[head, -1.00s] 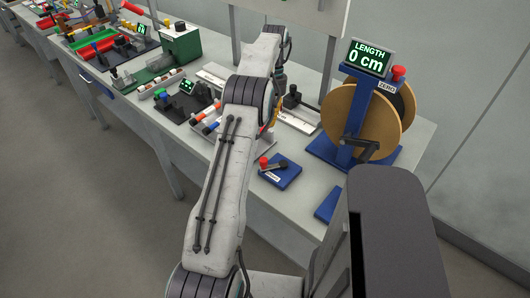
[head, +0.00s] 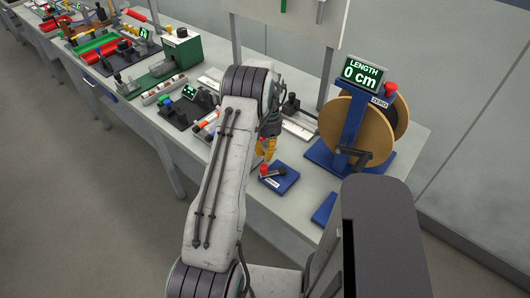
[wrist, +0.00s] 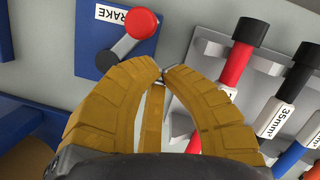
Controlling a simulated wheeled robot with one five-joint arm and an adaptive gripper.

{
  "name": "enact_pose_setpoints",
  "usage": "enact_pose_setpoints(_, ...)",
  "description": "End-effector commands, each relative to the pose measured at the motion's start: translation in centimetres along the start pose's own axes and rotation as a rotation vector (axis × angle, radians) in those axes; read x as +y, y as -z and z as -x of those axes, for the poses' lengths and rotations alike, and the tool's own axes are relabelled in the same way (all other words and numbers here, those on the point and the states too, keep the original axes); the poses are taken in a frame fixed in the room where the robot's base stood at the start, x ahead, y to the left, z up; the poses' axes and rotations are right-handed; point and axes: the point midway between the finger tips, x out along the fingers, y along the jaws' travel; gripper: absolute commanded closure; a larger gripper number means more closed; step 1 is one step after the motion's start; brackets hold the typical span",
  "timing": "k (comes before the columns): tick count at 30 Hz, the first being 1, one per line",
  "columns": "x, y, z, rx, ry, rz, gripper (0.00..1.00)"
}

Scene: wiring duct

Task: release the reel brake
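The reel brake is a blue plate (head: 280,183) on the bench, with a short grey lever and a red knob (head: 264,171) at the lever's left end. In the wrist view the red knob (wrist: 140,23) and dark pivot (wrist: 107,61) lie just beyond the fingertips, beside the BRAKE label. My gripper (head: 266,156) has yellow-orange fingers pointing down, just behind and left of the brake plate. In the wrist view its fingertips (wrist: 163,74) come together with nothing seen between them. The knob looks apart from the fingers. The reel (head: 342,125) stands to the right, its display reading 0 cm.
Another blue plate (head: 323,209) lies at the bench's front edge. Bare bench lies between the brake plate and the reel stand.

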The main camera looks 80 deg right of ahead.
Motion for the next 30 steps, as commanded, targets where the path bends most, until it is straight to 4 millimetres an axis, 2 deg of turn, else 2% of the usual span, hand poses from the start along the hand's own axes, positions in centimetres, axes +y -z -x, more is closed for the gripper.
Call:
enact_pose_setpoints(9, 0.0, -1.2, -0.3, -0.001, 0.0, 0.0, 1.0)
enact_pose_setpoints(30, 0.0, -1.5, -0.8, -0.001, 0.0, 0.0, 1.0)
